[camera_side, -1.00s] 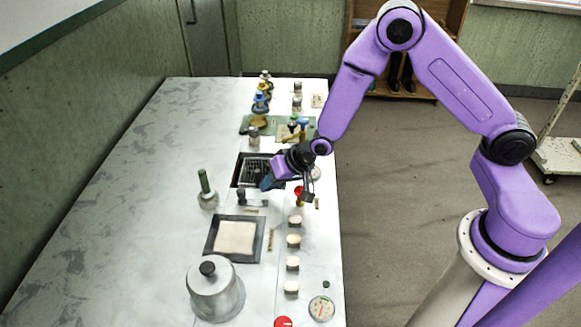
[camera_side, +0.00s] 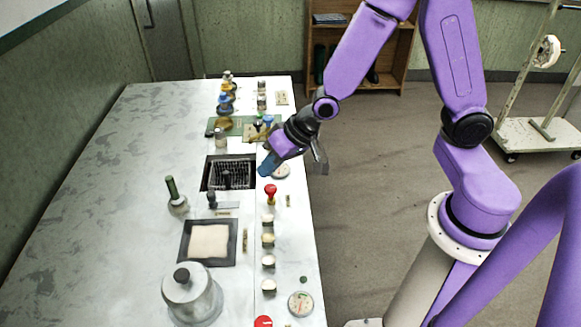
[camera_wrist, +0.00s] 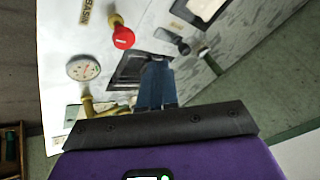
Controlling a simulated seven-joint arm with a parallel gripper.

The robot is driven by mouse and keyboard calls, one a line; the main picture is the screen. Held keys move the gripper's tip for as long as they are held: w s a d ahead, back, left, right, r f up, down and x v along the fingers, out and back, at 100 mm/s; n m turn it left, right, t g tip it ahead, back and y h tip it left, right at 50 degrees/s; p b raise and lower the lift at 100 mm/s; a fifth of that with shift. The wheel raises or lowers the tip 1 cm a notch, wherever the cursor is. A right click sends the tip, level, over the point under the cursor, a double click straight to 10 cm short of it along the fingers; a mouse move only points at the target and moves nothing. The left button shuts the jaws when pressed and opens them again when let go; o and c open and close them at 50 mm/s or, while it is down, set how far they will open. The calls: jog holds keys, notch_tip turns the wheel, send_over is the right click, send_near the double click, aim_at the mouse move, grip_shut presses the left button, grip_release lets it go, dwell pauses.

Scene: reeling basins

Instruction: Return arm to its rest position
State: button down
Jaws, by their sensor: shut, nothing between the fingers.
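My purple arm reaches in from the right in the side view. My gripper (camera_side: 266,167), with blue fingers, is shut and empty. It hangs above the right edge of the worktop (camera_side: 115,190), between the dark basin with bristles (camera_side: 229,172) and a round gauge (camera_side: 282,171). In the wrist view the blue fingers (camera_wrist: 156,88) are together and point toward the dark basin (camera_wrist: 128,70). The red-topped valve (camera_wrist: 123,38) and the gauge (camera_wrist: 83,68) lie to their left.
A metal lidded pot (camera_side: 192,295), a framed basin with a pale sheet (camera_side: 209,242) and a green-handled brush (camera_side: 175,194) stand on the worktop. Several bottles (camera_side: 226,98) stand at the far end. A wooden shelf (camera_side: 400,60) and a wheeled stand (camera_side: 525,135) are beyond the open floor.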

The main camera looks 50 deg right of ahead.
jog(key=s+d+r+n+g+h, duration=0.1)
jog(key=s+d+r+n, duration=0.1)
jog(key=s, duration=0.5)
jog(key=s+d+r+n+g+h, duration=0.1)
jog(key=s+d+r+n+g, duration=0.1)
jog(key=s+n, duration=0.4)
jog(key=s+d+r+n+g+h, duration=0.1)
jog(key=s+d+r+n, duration=0.3)
jog(key=s, duration=0.6)
jog(key=shift+s+r+n+g+h, duration=0.25)
jog(key=shift+r+n+g+h, duration=0.05)
jog(key=shift+r+n+g, duration=0.35)
